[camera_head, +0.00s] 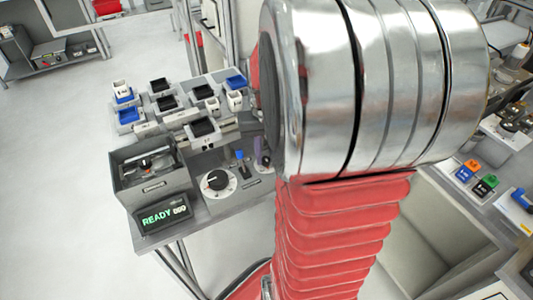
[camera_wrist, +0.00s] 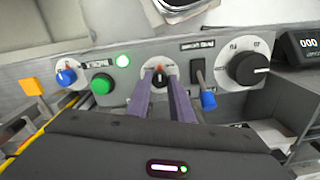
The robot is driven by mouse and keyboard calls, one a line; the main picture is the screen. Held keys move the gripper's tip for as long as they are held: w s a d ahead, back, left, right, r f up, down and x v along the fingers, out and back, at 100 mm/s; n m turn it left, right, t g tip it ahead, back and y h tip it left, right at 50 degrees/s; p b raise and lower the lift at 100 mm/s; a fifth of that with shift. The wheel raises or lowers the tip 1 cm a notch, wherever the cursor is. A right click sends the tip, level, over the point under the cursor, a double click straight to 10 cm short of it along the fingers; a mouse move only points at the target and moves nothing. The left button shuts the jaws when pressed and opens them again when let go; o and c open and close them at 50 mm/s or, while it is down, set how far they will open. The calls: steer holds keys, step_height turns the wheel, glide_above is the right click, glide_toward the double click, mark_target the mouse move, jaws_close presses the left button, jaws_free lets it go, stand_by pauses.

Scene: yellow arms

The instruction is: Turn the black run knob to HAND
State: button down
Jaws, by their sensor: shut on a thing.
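A small black knob (camera_wrist: 160,79) with a red pointer mark sits on a round white dial in the middle of the grey panel. In the wrist view, the red mark points up toward the top of the dial. The dial's lettering is too small to read. My gripper (camera_wrist: 160,84) has its two purple fingers on either side of this knob and is shut on it. In the head view, only a bit of my gripper (camera_head: 262,157) shows at the panel's right; my arm hides the rest.
Beside the held knob are a blue-handled lever (camera_wrist: 208,100) and a large black knob (camera_wrist: 248,69). A display (camera_head: 162,215) reads READY. Small bins (camera_head: 203,129) stand behind.

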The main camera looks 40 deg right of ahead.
mark_target(266, 159)
steer(key=n, duration=0.5)
steer(key=shift+s+n, duration=0.15)
steer(key=shift+n, duration=2.35)
steer(key=c, duration=1.6)
jaws_free()
steer(key=shift+o, duration=0.2)
steer(key=shift+r, duration=0.65)
step_height(266, 159, up, 12)
steer(key=shift+r, duration=0.2)
